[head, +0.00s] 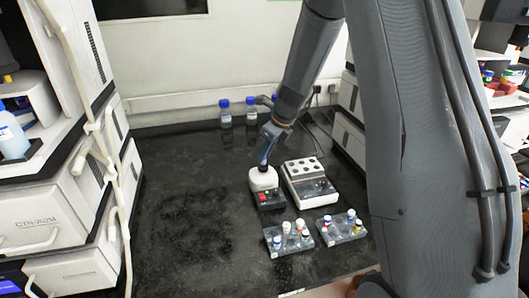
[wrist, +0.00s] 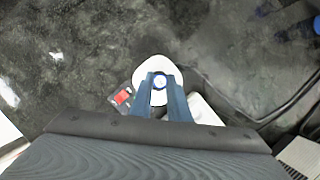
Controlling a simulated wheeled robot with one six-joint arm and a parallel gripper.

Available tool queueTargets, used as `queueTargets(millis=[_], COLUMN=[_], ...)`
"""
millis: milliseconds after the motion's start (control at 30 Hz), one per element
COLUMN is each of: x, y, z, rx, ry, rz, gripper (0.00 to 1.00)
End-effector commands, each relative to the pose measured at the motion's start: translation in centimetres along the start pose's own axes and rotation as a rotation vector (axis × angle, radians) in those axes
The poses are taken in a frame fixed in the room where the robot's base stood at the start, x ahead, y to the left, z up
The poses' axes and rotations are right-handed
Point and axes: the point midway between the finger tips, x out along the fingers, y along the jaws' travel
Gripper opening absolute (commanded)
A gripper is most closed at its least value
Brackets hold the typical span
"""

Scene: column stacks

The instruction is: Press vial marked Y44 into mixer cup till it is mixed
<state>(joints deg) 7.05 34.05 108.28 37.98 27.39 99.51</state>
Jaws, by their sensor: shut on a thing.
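My gripper (head: 265,160) is directly above the mixer (head: 263,180), a small white unit with a dark base and a red switch on its front. In the wrist view the blue fingers of my gripper (wrist: 160,82) are shut on a small round vial (wrist: 159,81), with the white mixer top (wrist: 145,67) right below. The cup and the vial's lower end are hidden, so I cannot tell how deep the vial sits. The Y44 mark cannot be read.
A white block with round wells (head: 302,165) stands just right of the mixer. Two grey racks (head: 278,249) (head: 345,238) with several capped vials stand in front. Blue-capped bottles (head: 225,115) stand at the back wall. The bench left of the mixer is clear.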

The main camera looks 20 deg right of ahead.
Motion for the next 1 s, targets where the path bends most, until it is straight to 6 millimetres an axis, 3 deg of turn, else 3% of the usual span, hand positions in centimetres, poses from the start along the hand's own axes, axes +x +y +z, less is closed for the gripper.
queueTargets(millis=[1000], x=[0.88], y=[-0.02], z=[-0.33], rx=[-0.001], ry=[-0.001], rz=[-0.001], gripper=[0.00])
